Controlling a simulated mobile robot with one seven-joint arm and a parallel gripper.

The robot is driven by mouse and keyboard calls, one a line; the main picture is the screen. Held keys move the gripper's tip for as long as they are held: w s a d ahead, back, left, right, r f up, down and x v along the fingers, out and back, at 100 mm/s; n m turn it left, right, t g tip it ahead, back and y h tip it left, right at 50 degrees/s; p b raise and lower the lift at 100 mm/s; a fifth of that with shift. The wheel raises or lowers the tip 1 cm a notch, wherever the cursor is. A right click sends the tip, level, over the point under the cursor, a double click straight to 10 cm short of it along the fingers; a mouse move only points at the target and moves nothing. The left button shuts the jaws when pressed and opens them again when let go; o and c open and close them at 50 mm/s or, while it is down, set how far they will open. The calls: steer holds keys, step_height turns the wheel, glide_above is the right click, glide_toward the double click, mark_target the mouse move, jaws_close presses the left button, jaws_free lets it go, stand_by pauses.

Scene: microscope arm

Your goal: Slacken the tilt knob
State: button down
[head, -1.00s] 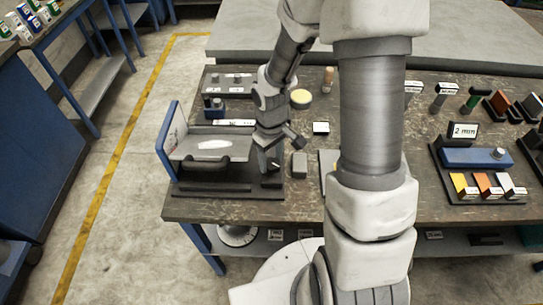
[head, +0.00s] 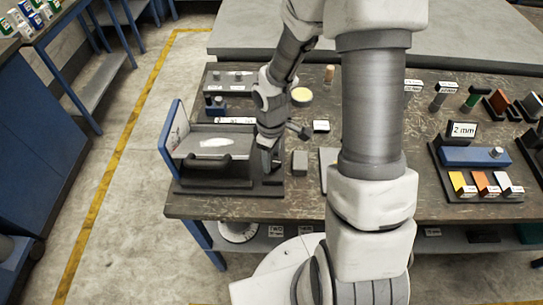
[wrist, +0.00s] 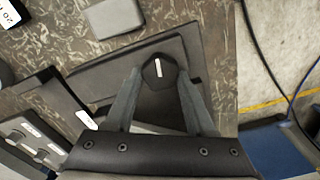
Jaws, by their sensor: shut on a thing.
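The tilt knob (wrist: 158,74) is black and faceted with a white line on top, seen in the wrist view. My gripper (wrist: 159,84) has one finger on each side of the knob and is shut on it. In the head view my gripper (head: 268,152) points down at the right end of the microscope arm fixture, and the knob is hidden there. The fixture has a dark base (head: 225,187), a light grey plate (head: 212,144) and an upright blue-edged panel (head: 173,138) at its left.
A small grey block (head: 300,162) stands just right of my gripper. A small label stand (head: 321,126) and a round yellow-topped item (head: 301,96) stand behind. A blue unit with a "2 mm" sign (head: 475,157) sits at the right on the worn dark table.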

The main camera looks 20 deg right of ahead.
steer(key=shift+c, duration=1.2)
jaws_free()
step_height(320, 180, up, 18)
steer(key=p, duration=0.3)
steer(key=shift+f, duration=0.25)
step_height(320, 180, up, 12)
steer(key=m+t+h, duration=0.2)
steer(key=m+t, duration=0.1)
steer(key=m, duration=0.2)
glide_above(272, 161)
steer(key=s+d, duration=0.6)
steer(key=s+a+r+m+t+y, duration=0.2)
steer(key=s+a+r+m, duration=0.1)
steer(key=s, duration=0.4)
steer(key=a+m, duration=0.1)
steer(key=a, duration=0.1)
steer(key=shift+s+a+t, duration=0.3)
steer(key=shift+a, duration=0.05)
